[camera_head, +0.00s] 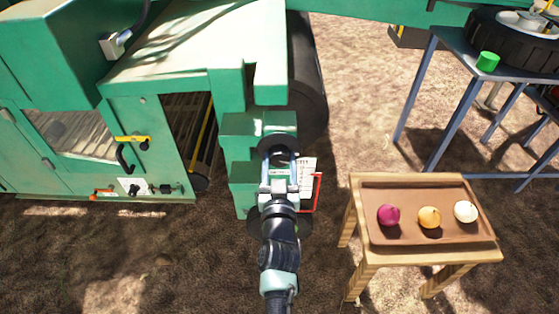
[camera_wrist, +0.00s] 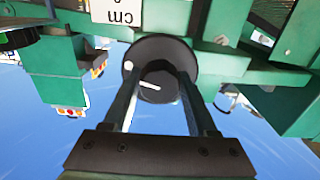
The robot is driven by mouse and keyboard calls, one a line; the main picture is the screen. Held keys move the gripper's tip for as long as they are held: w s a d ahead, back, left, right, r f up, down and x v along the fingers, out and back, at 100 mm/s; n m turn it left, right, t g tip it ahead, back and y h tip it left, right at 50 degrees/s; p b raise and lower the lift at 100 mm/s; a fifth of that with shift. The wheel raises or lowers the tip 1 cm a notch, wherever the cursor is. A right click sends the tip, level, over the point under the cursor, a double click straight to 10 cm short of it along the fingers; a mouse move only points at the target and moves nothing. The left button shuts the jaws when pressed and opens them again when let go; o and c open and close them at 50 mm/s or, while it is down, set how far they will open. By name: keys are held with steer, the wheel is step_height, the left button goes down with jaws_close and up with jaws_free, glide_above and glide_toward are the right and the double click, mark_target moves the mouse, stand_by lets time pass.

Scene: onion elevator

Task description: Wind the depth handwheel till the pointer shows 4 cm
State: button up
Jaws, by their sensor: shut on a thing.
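The depth handwheel (camera_head: 277,140) is a dark round wheel on the green machine's front, partly covered by my gripper. In the wrist view it is a black disc (camera_wrist: 160,46) with a hub bearing a short white mark. My gripper (camera_head: 280,162) is shut on the handwheel, with one finger on each side of the hub in the wrist view (camera_wrist: 160,74). A white scale plate (camera_head: 308,163) is just right of the wheel.
The green machine (camera_head: 225,85) fills the left and top, with a dark roller (camera_head: 307,70) beside the wheel. A wooden table with a brown tray (camera_head: 415,192) holding three onions stands right. A blue bench (camera_head: 455,50) carries a green cup (camera_head: 487,61). Bare soil lies between.

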steer(key=m, duration=0.7)
steer(key=shift+a+m, duration=0.1)
steer(key=shift+m, duration=0.2)
steer(key=m, duration=0.3)
steer(key=shift+m, duration=0.3)
steer(key=shift+r+m, duration=0.1)
steer(key=shift+m, duration=1.8)
steer(key=o, duration=1.4)
steer(key=shift+c, duration=0.2)
steer(key=shift+s, duration=0.1)
steer(key=s+p, duration=0.2)
steer(key=s, duration=1)
steer(key=shift+s, duration=0.4)
